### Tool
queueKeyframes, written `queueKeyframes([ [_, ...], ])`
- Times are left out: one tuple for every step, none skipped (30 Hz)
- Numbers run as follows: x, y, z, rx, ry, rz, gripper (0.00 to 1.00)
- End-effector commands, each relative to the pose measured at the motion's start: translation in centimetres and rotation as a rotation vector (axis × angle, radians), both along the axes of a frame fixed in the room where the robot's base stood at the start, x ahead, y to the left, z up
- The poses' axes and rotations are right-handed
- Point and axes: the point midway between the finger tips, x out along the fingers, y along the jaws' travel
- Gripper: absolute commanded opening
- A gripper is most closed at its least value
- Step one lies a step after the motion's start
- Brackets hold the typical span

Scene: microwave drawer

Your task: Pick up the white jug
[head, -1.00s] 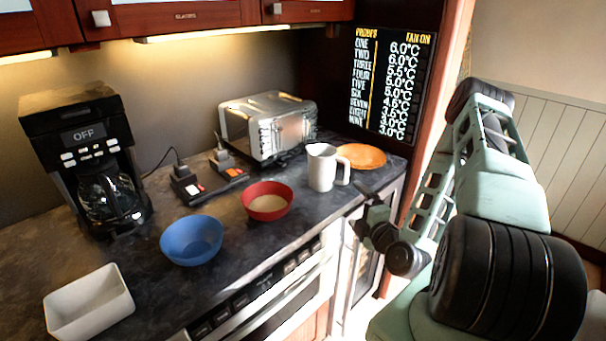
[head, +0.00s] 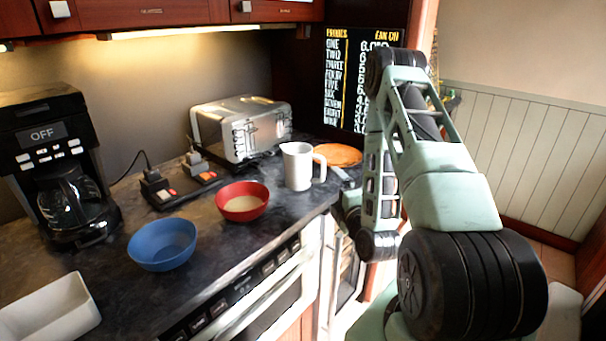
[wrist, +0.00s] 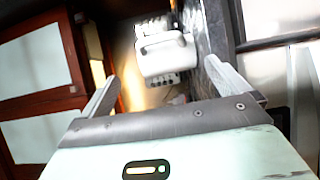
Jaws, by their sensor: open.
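The white jug (head: 298,166) stands upright on the dark counter in the head view, its handle on the right side. In the wrist view a white shape with a handle, which appears to be the jug (wrist: 163,62), lies ahead between the fingers. My gripper (wrist: 163,70) is open and empty, its two fingers wide apart and short of the jug. In the head view my gripper is mostly hidden by my arm, near the counter's front edge, right of and below the jug.
The toaster (head: 240,128) stands behind the jug, and an orange round plate (head: 338,155) lies close on its right. A red bowl (head: 242,203) and a blue bowl (head: 163,245) stand to the left. A wall screen (head: 345,85) is at the back right.

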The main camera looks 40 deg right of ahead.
Motion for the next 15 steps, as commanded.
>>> queueKeyframes([
  [0.5, 0.0, -0.2, -0.006, 0.001, 0.007, 1.00],
  [0.7, -0.2, -0.2, -0.004, 0.002, 0.007, 1.00],
  [1.0, -0.3, -0.3, -0.004, 0.003, 0.007, 1.00],
  [1.2, -0.4, -0.3, -0.005, 0.004, 0.008, 1.00],
  [1.5, -0.5, -0.3, -0.005, 0.004, 0.007, 1.00],
  [1.8, -0.7, -0.2, -0.004, 0.003, 0.007, 1.00],
  [2.1, -0.8, -0.1, -0.005, 0.001, 0.006, 1.00],
  [2.3, -0.9, -0.1, -0.005, -0.002, 0.006, 1.00],
  [2.5, -1.1, -0.3, -0.004, -0.005, 0.001, 1.00],
  [2.5, -1.3, -0.5, -0.002, -0.006, -0.002, 1.00],
  [2.7, -1.4, -0.6, -0.002, -0.006, -0.002, 1.00],
  [2.8, -1.5, -0.6, -0.001, -0.006, -0.002, 1.00],
  [3.0, -1.5, -0.6, -0.001, -0.006, -0.002, 1.00],
  [3.1, -1.6, -0.6, 0.000, -0.005, -0.002, 1.00],
  [3.2, -1.7, -0.6, -0.001, -0.006, -0.002, 1.00],
])
